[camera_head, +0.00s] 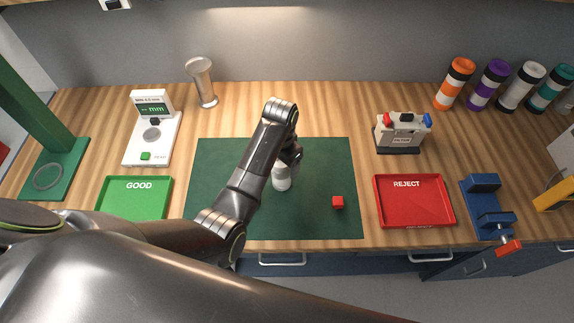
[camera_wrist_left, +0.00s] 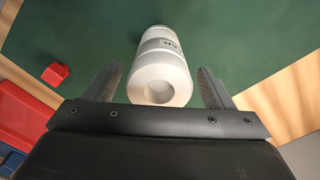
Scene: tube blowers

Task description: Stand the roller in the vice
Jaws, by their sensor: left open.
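The roller is probably the white and pale grey cylinder (camera_head: 281,180) on the green mat, its top partly hidden by my left gripper in the head view. In the left wrist view the roller (camera_wrist_left: 161,75) shows a round end with a shallow hollow, and small dark marks on its side. I cannot tell for sure whether it stands or lies. My left gripper (camera_head: 287,160) is open, its two fingers (camera_wrist_left: 160,75) on either side of the roller with visible gaps. The blue vice (camera_head: 485,208) with a red handle is at the right front edge of the bench. My right gripper is not in view.
A small red cube (camera_head: 338,202) lies on the green mat (camera_head: 225,165). The red reject tray (camera_head: 414,223) and a device with red and blue parts (camera_head: 402,135) stand between mat and vice. A green tray (camera_head: 133,184) is left. Several coloured tubes (camera_head: 488,85) stand back right.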

